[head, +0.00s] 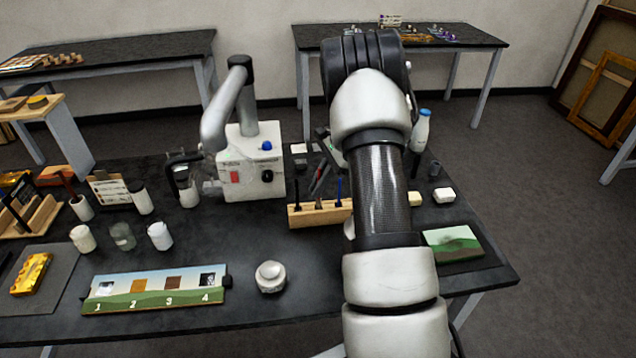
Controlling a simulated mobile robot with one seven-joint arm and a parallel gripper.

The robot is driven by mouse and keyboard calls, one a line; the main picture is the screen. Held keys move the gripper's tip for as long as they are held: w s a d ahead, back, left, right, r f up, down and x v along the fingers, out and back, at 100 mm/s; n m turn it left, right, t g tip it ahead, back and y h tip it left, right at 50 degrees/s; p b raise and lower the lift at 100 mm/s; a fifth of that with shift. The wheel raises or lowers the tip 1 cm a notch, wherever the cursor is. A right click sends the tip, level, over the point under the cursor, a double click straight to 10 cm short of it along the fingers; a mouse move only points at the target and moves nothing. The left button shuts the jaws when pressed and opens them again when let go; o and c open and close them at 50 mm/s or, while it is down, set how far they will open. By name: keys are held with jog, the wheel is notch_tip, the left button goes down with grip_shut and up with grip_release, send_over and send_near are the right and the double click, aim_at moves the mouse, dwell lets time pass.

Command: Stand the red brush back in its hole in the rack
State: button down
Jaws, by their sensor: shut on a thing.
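The wooden rack (318,217) stands on the black table, left of my forearm, which covers its right end. A blue brush (339,190) stands upright in it, and a dark thin handle (297,194) stands near its left end. The red brush (319,180) is tilted, above or just behind the middle of the rack. I cannot tell whether its lower end is in a hole. My gripper (325,146) shows only in small part beside my arm, at the brush's upper end, and is shut on it. Most of the gripper is hidden behind my arm.
A white machine with a grey arm (250,165) stands left of the rack. A round white pot (270,276) and a numbered strip (155,290) lie in front. Several jars (160,236) stand at left. A green painted panel (453,243) and a white-blue bottle (421,130) are at right.

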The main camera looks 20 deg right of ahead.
jog(key=shift+f, duration=0.7)
jog(key=c, duration=1.8)
grip_release()
jog(key=v, duration=1.7)
jog(key=shift+d+r+b, duration=0.1)
jog(key=shift+r+b, duration=0.15)
jog(key=shift+b, duration=0.15)
